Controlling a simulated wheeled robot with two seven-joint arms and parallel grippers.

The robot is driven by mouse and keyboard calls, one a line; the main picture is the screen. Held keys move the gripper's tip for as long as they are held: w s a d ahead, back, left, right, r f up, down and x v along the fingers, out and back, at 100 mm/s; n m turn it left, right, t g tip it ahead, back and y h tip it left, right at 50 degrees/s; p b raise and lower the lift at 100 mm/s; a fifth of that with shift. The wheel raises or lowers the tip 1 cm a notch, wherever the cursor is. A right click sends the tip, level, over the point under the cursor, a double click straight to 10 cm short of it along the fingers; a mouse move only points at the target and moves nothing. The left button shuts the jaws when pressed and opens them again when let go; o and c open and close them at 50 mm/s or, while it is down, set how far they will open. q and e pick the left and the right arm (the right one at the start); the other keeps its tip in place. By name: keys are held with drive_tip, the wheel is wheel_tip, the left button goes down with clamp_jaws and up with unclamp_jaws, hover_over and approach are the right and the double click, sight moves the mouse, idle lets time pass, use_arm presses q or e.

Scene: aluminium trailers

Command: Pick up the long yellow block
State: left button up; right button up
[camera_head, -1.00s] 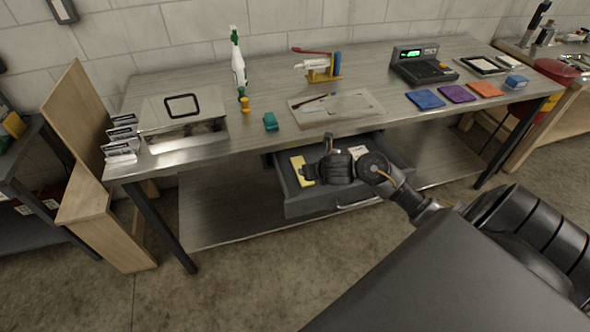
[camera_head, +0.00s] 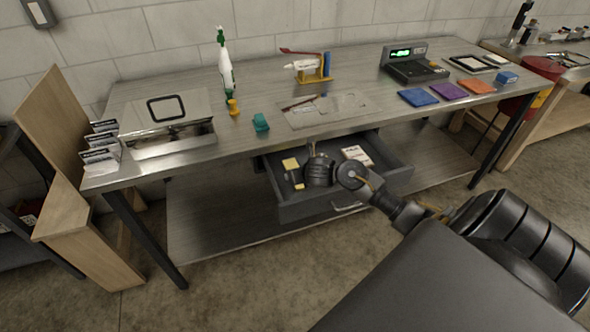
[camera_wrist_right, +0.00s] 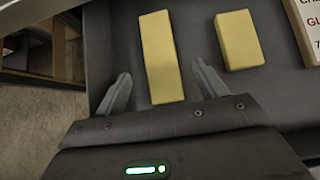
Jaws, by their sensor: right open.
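The long yellow block (camera_wrist_right: 160,57) lies in the open drawer (camera_head: 308,210) under the workbench. It also shows in the head view (camera_head: 292,168), left of my right gripper. In the right wrist view my right gripper (camera_wrist_right: 163,74) is open, its fingers on either side of the near part of the block. The block is between them and not gripped; contact and height above the drawer floor cannot be told. A shorter yellow block (camera_wrist_right: 239,40) lies to its right, outside the right finger. My left gripper is not in view.
A white box with print (camera_head: 357,154) lies in the drawer's right part. The bench top edge (camera_head: 240,150) overhangs the back of the drawer. The lower shelf (camera_head: 215,225) is clear.

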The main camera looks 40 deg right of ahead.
drive_tip(key=shift+w+d+f, duration=0.1)
drive_tip(key=shift+w+f, duration=0.15)
drive_tip(key=x, duration=0.4)
drive_tip(key=shift+w+d, duration=0.1)
drive_tip(key=shift+w, duration=0.1)
drive_tip(key=c, duration=1.1)
drive_tip(key=shift+o, duration=0.2)
drive_tip(key=shift+r, duration=0.15)
